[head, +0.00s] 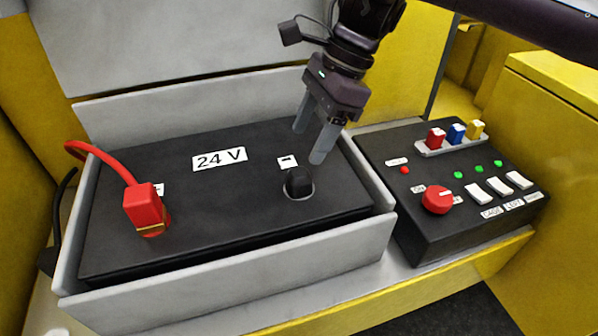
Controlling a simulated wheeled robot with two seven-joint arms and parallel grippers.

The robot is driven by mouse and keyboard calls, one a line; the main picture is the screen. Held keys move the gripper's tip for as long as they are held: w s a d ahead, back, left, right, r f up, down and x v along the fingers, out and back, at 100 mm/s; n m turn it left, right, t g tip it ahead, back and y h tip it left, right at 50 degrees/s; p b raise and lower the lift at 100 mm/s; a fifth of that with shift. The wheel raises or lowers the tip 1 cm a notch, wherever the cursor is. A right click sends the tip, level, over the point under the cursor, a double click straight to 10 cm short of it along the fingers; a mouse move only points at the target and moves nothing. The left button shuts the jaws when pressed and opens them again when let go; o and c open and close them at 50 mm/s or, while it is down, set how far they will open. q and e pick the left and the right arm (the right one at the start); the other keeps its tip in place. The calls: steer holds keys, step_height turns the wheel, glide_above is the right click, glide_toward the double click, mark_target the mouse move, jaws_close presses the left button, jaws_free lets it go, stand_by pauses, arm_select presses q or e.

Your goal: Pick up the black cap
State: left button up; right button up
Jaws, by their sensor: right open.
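The black cap (299,181) is a short round knob on the top of the black 24 V battery (225,215), at its right end beside a small minus label. My right gripper (311,145) comes in from the top right and points down. Its two grey fingers are apart with nothing between them. The nearer fingertip is just above and to the right of the cap; the farther one is behind it to the upper left. I cannot tell whether a finger touches the cap. My left gripper is not in view.
The battery sits in a grey tray (235,270). A red connector (144,205) with a red cable stands on its left end. A black control box (440,205) with a red knob, switches and coloured plugs is at the right. Yellow panels (565,130) surround the bench.

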mark_target(300, 172)
steer(key=shift+s+a+f, duration=0.1)
steer(key=shift+f, duration=0.25)
steer(key=s+f+p, duration=0.1)
steer(key=s+a+f+p, duration=0.1)
steer(key=f, duration=0.1)
steer(key=shift+s+f, duration=0.1)
steer(key=shift+s, duration=0.05)
steer(key=shift+d+x, duration=0.2)
steer(key=shift+x, duration=1.05)
steer(key=shift+w+a+f, duration=0.15)
steer(key=shift+w+f, duration=0.15)
steer(key=shift+f, duration=0.1)
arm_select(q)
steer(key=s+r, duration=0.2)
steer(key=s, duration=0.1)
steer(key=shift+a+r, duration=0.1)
arm_select(e)
steer(key=shift+s, duration=0.1)
steer(key=c, duration=1.1)
